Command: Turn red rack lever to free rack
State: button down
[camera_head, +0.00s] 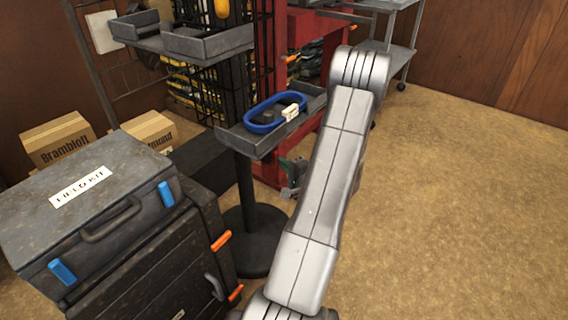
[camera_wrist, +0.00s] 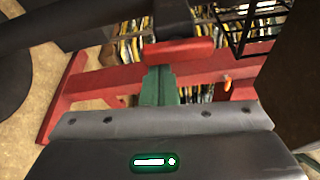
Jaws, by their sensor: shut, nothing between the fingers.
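A red bar-shaped block (camera_wrist: 180,52) shows at the upper middle of the wrist view. It may be the red rack lever, but I cannot tell for sure. My gripper (camera_wrist: 160,72) has green fingers, closed together and empty. Their tips lie at the block's lower edge in the picture; I cannot tell whether they touch it. In the head view my gripper (camera_head: 292,170) shows only in part beside my arm, low by the red frame (camera_head: 268,150). No lever can be made out clearly there.
A dark stand holds a tray (camera_head: 262,140) with a blue ring (camera_head: 275,113). A grey field kit case (camera_head: 95,205) sits on a dark cabinet at left. Cardboard boxes (camera_head: 60,138) stand behind. A small orange part (camera_wrist: 227,84) is right of my fingers. The floor at right is clear.

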jog(key=shift+s+m, duration=0.1)
jog(key=shift+m, duration=0.2)
jog(key=m+g+p, duration=0.1)
jog(key=m+p, duration=0.1)
jog(key=m, duration=0.1)
jog(key=s+a+m+g+p, duration=0.1)
jog(key=m+g+p, duration=0.1)
jog(key=m, duration=0.1)
jog(key=s+m+g+p, duration=0.1)
jog(key=m+p, duration=0.1)
jog(key=m, duration=0.1)
jog(key=shift+a+g+y+p, duration=0.3)
jog(key=shift+s+a+r+m+g+y+p, duration=0.15)
jog(key=shift+m+g+p, duration=0.15)
jog(key=shift+m, duration=0.3)
jog(key=shift+s+a+m+g+y+p, duration=0.1)
jog(key=shift+s+m+g+y+p, duration=0.1)
jog(key=shift+m+p, duration=0.3)
